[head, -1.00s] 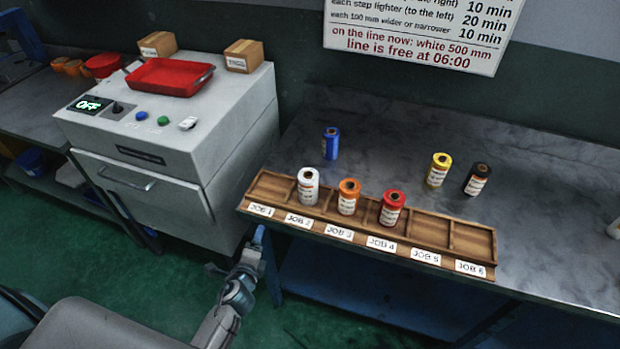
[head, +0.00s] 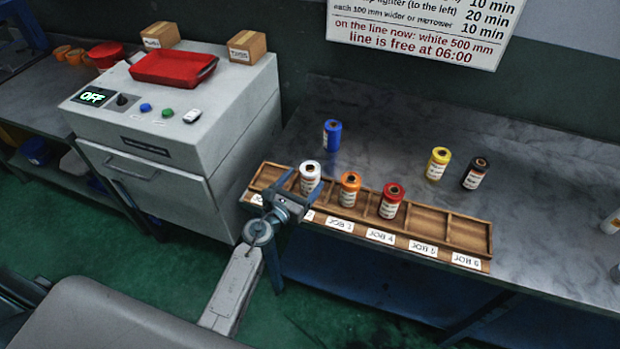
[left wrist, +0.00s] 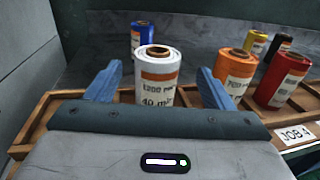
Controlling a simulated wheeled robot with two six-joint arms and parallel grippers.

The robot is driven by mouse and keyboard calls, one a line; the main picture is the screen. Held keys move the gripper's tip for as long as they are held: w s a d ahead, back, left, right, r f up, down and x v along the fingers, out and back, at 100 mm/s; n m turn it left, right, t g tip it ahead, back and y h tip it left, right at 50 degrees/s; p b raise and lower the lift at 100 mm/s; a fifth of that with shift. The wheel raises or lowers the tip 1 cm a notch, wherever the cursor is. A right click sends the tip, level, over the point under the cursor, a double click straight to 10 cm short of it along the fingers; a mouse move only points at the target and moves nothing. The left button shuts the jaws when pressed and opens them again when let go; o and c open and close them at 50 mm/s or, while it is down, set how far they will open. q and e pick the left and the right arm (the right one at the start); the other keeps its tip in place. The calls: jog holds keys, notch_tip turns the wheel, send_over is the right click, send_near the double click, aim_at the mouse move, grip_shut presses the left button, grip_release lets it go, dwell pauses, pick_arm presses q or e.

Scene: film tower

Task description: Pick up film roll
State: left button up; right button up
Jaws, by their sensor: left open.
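A white film roll (head: 310,176) stands upright in the JOB 2 part of the wooden rack (head: 423,219). My left gripper (head: 299,180) is open in front of it. In the left wrist view the white roll (left wrist: 158,78) stands between the two blue fingers, and I cannot tell whether they touch it. An orange roll (head: 349,189) and a red roll (head: 391,200) stand to its right in the rack. A blue roll (head: 332,135), a yellow roll (head: 438,163) and a black roll (head: 475,173) stand on the bench behind. My right gripper is not in view.
A grey machine (head: 165,150) showing OFF stands left of the bench, with a red tray (head: 173,68) and two cardboard boxes on top. The two rightmost rack parts are empty. The bench top (head: 400,130) has free room behind the rack.

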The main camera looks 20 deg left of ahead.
aim_at(315, 164)
pick_arm(q)
jog(key=x, duration=0.6)
jog(key=shift+w, duration=0.4)
jog(key=shift+s+a+r, duration=0.1)
jog(key=shift+s, duration=0.05)
jog(key=shift+c, duration=0.2)
jog(key=c, duration=1.1)
